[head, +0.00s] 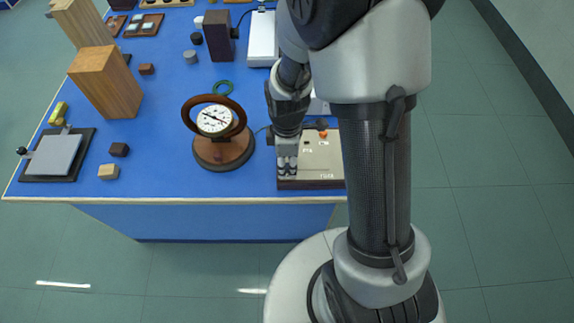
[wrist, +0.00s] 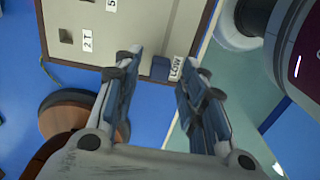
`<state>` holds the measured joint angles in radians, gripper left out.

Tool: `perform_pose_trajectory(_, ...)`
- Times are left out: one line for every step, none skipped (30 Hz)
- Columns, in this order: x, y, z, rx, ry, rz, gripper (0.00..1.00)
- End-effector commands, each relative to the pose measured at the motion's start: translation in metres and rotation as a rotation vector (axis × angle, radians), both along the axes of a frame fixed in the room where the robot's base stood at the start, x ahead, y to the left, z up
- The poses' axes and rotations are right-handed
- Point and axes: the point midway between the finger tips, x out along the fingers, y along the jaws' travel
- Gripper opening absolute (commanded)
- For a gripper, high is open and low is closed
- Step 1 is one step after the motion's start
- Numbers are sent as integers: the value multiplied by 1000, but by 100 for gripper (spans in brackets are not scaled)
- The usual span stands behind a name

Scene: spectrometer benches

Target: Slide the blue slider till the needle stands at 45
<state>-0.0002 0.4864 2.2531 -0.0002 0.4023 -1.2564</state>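The control box (head: 315,165) stands at the front edge of the blue bench, partly hidden behind my arm. In the wrist view the blue slider (wrist: 160,68) sits on the box's pale panel (wrist: 130,30), beside a LOW label (wrist: 176,68). My gripper (wrist: 164,68) is open, with one finger on each side of the slider and gaps showing. In the head view my gripper (head: 287,165) is down at the left part of the box, and the slider is hidden. The round dial (head: 214,120) stands left of the box in a brown ring. Its dark needle shows, but its reading is too small to tell.
An orange knob (head: 323,134) is on the box's panel. A wooden block (head: 105,82), small dark blocks and a grey plate (head: 54,155) stand farther left. Bare blue bench lies left of the dial.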

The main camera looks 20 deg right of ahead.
Motion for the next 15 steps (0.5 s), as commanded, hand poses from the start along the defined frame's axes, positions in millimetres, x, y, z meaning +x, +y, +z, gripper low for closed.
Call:
perform_pose_trajectory(0, 0, -6, 0, 1, 0, 38)
perform_pose_trajectory(0, 0, -8, 0, 2, 0, 38)
perform_pose_trajectory(0, 0, -10, 0, 2, 0, 38)
perform_pose_trajectory(0, 0, -11, 0, 1, 0, 38)
perform_pose_trajectory(0, 0, -12, 0, 1, 0, 38)
perform_pose_trajectory(0, 0, -13, 0, 0, 0, 38)
perform_pose_trajectory(0, 0, -13, 0, 0, 0, 38)
perform_pose_trajectory(0, 0, -13, 0, 0, 0, 38)
perform_pose_trajectory(0, 0, -13, 0, 0, 0, 38)
perform_pose_trajectory(0, 0, -13, 0, 0, 0, 38)
perform_pose_trajectory(0, 0, -13, 0, 0, 0, 38)
perform_pose_trajectory(0, 0, -13, 0, 0, 0, 38)
perform_pose_trajectory(0, 0, -12, 0, 0, 0, 38)
perform_pose_trajectory(0, 0, -12, 0, 0, 0, 37)
perform_pose_trajectory(0, 0, -12, 0, 0, 0, 34)
